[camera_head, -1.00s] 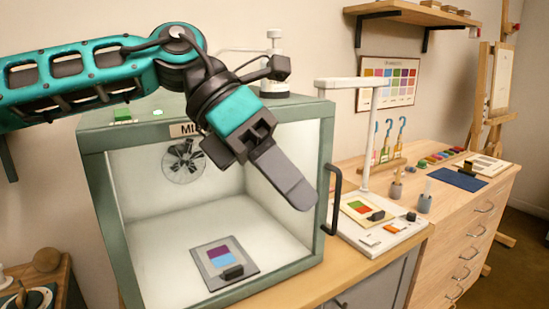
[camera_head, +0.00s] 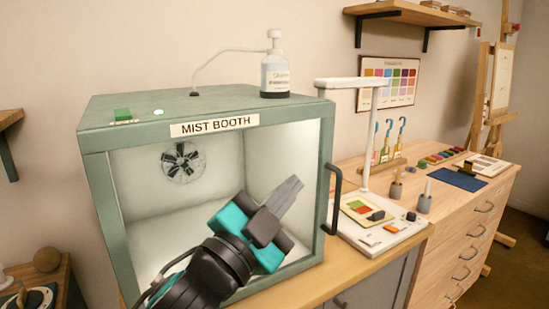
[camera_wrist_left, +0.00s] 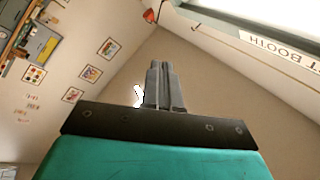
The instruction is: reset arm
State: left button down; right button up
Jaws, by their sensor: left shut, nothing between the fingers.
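My left gripper (camera_head: 284,196) is in front of the mist booth in the head view, its fingers together and pointing up and right. Its fingers also show shut and empty in the left wrist view (camera_wrist_left: 158,85). The mist booth (camera_head: 105,200) is a green-grey box with a white interior and an open front. A fan (camera_head: 183,162) is on its back wall. The booth floor, where a small card lay, is now mostly hidden behind my arm. My right gripper is not in view.
A pump bottle (camera_head: 275,75) stands on the booth's top, with a green button (camera_head: 122,114) at the left. A black handle (camera_head: 332,200) is at its right edge. A white lamp stand (camera_head: 365,135) with a card on its base (camera_head: 375,240) stands right of it. A wooden drawer cabinet (camera_head: 470,240) is farther right.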

pick_arm(q)
jog(key=s+a+f+n+g+y, duration=0.2)
jog(key=a+f+n+y, duration=0.35)
jog(key=f, duration=0.45)
jog(key=s+a+f+n+g+y, duration=0.2)
jog(key=a+f+n+y, duration=0.3)
jog(key=a+f, duration=0.3)
jog(key=s+a+f+n+g+y, duration=0.15)
jog(key=s+a+f+g, duration=0.3)
jog(key=s+f, duration=0.45)
jog(key=s+a+f+n+g+y, duration=0.1)
jog(key=s+a+f+n+g, duration=0.3)
jog(key=s+f, duration=0.45)
jog(key=w+d+f+m+t+h, duration=0.1)
jog(key=w+d+f+t, duration=0.1)
jog(key=w+f+t, duration=0.3)
jog(key=shift+w+d+f+m+t+h, duration=0.35)
jog(key=shift+f+t, duration=0.2)
jog(key=shift+f, duration=0.55)
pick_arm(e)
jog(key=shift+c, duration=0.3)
